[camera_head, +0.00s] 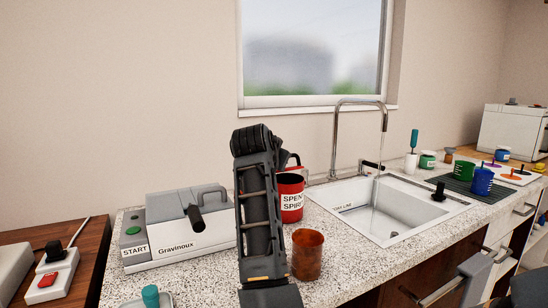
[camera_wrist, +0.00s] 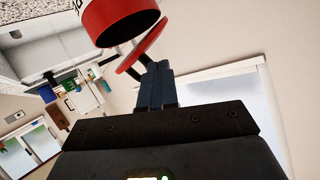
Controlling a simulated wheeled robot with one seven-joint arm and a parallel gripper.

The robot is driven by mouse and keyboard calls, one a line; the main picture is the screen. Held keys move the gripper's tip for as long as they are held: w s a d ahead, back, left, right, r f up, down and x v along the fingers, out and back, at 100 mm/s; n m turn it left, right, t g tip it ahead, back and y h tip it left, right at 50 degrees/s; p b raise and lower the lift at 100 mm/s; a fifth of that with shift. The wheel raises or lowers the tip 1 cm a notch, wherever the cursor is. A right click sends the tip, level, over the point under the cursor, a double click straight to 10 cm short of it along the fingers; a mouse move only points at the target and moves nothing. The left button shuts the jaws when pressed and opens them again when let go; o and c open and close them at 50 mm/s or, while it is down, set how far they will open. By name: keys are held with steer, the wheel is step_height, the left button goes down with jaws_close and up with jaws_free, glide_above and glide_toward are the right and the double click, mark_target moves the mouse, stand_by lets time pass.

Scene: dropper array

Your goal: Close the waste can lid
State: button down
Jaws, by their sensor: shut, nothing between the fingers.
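The waste can (camera_head: 291,207) is red with a white label reading "SPENT SPIRIT" and stands on the counter left of the sink, partly behind my arm. In the wrist view the can (camera_wrist: 118,20) is at the top, cut off by the frame. Its red lid (camera_wrist: 142,47) is open, tilted away from the can's rim. My gripper (camera_wrist: 157,66) is shut and empty, with its fingertips at the lid's outer side; I cannot tell whether they touch it. In the head view my fingers are hidden behind my arm.
A brown cup (camera_head: 307,254) stands in front of the can. A grey Gravinoux device (camera_head: 178,240) is to the left. The sink (camera_head: 395,208) with a running tap is to the right. Several bottles and cups stand farther right.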

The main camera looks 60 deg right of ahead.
steer(key=shift+s+f, duration=0.15)
steer(key=shift+f, duration=0.15)
